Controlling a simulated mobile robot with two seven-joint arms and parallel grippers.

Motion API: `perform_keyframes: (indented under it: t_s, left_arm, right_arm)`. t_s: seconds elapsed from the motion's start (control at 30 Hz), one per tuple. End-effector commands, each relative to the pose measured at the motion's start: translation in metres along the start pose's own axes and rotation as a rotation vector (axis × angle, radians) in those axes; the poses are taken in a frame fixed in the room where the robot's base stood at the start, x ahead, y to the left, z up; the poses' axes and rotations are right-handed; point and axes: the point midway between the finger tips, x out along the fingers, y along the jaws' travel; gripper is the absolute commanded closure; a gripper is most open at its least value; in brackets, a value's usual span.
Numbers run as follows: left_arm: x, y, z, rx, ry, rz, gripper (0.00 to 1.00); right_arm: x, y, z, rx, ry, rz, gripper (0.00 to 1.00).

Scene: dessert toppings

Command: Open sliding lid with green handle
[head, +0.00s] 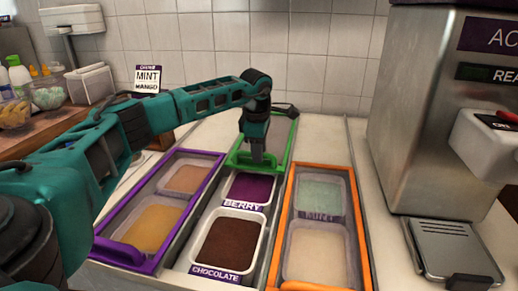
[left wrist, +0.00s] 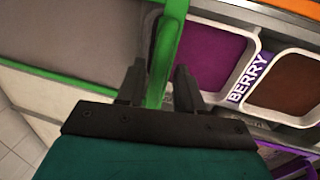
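The sliding lid with the green frame (head: 289,150) lies at the back of the middle topping bay, behind the berry tub. Its green handle (head: 240,160) is at the lid's front edge; the handle (left wrist: 164,55) also shows in the left wrist view. The berry tub (head: 249,188) and chocolate tub (head: 229,242) are uncovered. My left gripper (head: 257,157) points down at the handle. In the left wrist view its fingers (left wrist: 160,90) stand on either side of the handle, with a visible gap on the right side. My right gripper is not in view.
A purple-framed bay (head: 213,158) lies left and an orange-framed bay (head: 364,262) right, close to the middle bay. A steel machine (head: 415,110) stands at the right. A mint-mango sign (head: 148,78) and bowls (head: 48,92) are at the back left.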

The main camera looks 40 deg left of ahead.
Motion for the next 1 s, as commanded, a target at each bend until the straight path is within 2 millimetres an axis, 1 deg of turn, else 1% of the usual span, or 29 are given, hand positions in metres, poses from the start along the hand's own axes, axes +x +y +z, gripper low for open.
perform_keyframes:
  t_s: [0.03,0.3,0.37,0.83,1.0]
  left_arm:
    - [0.0,0.0,0.0,0.0,0.0,0.0,0.69]
    - [0.0,0.0,0.0,0.0,0.0,0.0,0.95]
    - [0.0,0.0,0.0,0.0,0.0,0.0,1.0]
    - [-0.001,0.001,0.0,-0.001,-0.001,0.0,1.0]
    - [0.001,0.013,0.001,-0.004,-0.003,0.002,1.0]
  right_arm:
    - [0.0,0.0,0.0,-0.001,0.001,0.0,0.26]
    - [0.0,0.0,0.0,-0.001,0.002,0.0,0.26]
    - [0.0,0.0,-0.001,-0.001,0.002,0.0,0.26]
    - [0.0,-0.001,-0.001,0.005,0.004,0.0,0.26]
    - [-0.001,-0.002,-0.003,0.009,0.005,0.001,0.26]
